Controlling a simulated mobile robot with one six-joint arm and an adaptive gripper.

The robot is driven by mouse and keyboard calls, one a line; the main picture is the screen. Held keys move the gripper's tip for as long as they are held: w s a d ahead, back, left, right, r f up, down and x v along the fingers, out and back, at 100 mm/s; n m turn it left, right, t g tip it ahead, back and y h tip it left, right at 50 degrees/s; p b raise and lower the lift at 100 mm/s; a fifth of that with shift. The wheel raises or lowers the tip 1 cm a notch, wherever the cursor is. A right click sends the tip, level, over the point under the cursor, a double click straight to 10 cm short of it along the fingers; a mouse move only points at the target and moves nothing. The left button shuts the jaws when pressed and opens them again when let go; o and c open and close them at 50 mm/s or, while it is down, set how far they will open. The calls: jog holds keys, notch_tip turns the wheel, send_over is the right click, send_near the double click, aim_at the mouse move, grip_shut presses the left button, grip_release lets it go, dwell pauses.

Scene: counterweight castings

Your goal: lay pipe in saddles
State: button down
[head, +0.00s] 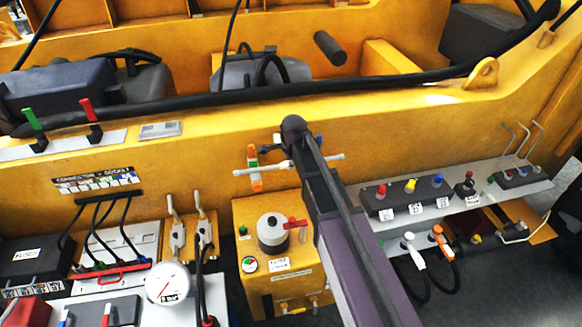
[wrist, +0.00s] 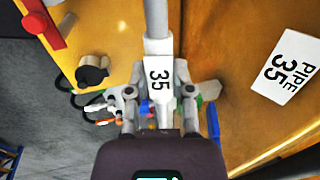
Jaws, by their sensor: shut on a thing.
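My gripper (wrist: 157,92) is shut on a pale grey pipe (wrist: 155,18) with a white band reading 35. The pipe runs lengthwise up the wrist view between the two fingers. In the head view the pipe (head: 247,170) lies nearly level across the picture, in front of the yellow wall, its right end slightly higher. My arm hides the gripper and the pipe's middle there. An orange, white and green piece (head: 256,184) shows at the pipe's left part; I cannot tell whether they touch. No saddle is clearly recognisable. A white PIPE 35 label (wrist: 287,72) is on the yellow surface.
A yellow box (head: 283,290) with a grey round cap and red lever stands below the pipe. A shelf (head: 450,209) with coloured knobs is at right. A white gauge (head: 168,283) and connector panels are at left. A black hose (head: 370,83) crosses above.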

jog(key=w+a+f+b, duration=0.1)
jog(key=w+f+b, duration=0.1)
jog(key=w, duration=0.3)
jog(key=shift+w+a+f+b, duration=0.15)
jog(key=shift+a+f+b, duration=0.2)
dwell(0.4)
dwell(0.3)
jog(key=shift+c, duration=2.1)
grip_release()
jog(key=shift+r, duration=0.2)
